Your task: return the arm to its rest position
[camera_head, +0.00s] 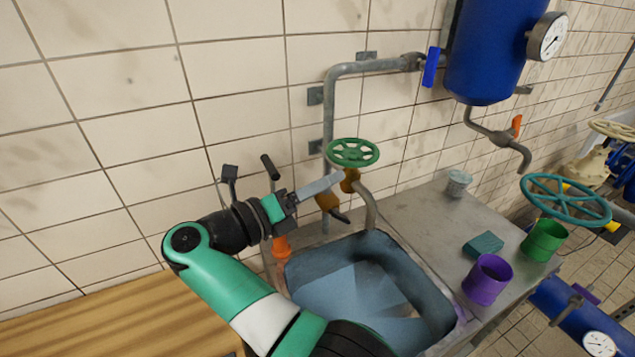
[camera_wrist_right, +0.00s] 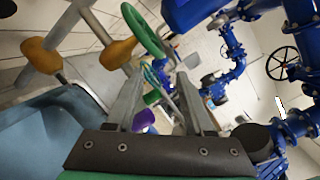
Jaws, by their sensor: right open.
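My right arm, green and black, reaches up from the bottom of the head view. Its right gripper (camera_head: 322,187) is above the sink's back left edge, with its grey fingers pointing right towards a green handwheel (camera_head: 353,152). The wrist view shows the gripper (camera_wrist_right: 155,92) with its two fingers apart and nothing held between them. The green handwheel also shows in the wrist view (camera_wrist_right: 146,30), beyond the fingers. In the head view the fingertip overlaps the area just below the wheel; I cannot tell whether they touch. My left gripper is not in view.
A sink basin (camera_head: 372,244) lies below the gripper. A purple cup (camera_head: 486,279), green cup (camera_head: 543,241), teal sponge (camera_head: 483,245) and grey cup (camera_head: 458,183) stand on the metal counter (camera_head: 415,212). A wooden surface (camera_head: 120,318) is at lower left. Pipes run along the tiled wall.

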